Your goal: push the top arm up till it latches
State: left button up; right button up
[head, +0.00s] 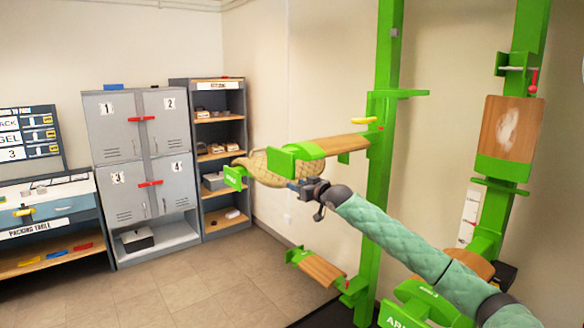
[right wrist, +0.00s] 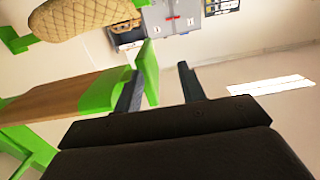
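The top arm (head: 342,144) is a wooden board with green parts. It sticks out leftward from the green post (head: 383,120) in the head view, not folded up against it. A tan woven pad (head: 262,171) shows at its outer end, with a green plate (head: 234,178) beyond it. My right gripper (head: 303,187) is just below the pad and the green part. In the right wrist view, its fingers (right wrist: 160,88) are apart and empty. A wooden board (right wrist: 70,98) with an upright green end plate (right wrist: 149,70) shows close to the left finger; contact is unclear. My left gripper is out of view.
A lower arm (head: 318,268) sticks out near the floor. On the right post (head: 528,45), a wooden board (head: 508,130) stands upright. Grey lockers (head: 150,160), a shelf unit (head: 212,150) and a packing table (head: 45,222) stand at the back left. The floor between is clear.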

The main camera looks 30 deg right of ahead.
aim_at(294, 165)
jog(key=shift+t, duration=0.4)
jog(key=d+r, duration=0.1)
jog(key=w+d+r, duration=0.1)
jog(key=r, duration=0.1)
jog(key=d+r+p, duration=0.1)
jog(key=r, duration=0.1)
jog(key=shift+w, duration=0.3)
jog(key=w+p, duration=0.2)
jog(key=w, duration=0.2)
jog(key=shift+w+a, duration=0.15)
jog(key=shift+w, duration=0.2)
pick_arm(q)
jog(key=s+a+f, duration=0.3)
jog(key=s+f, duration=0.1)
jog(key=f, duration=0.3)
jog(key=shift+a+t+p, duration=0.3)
jog(key=shift+p, duration=0.15)
pick_arm(e)
jog(key=shift+w+a+f, duration=0.1)
jog(key=shift+w+f, duration=0.1)
jog(key=shift+w, duration=0.7)
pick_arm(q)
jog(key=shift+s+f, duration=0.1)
pick_arm(e)
grip_shut()
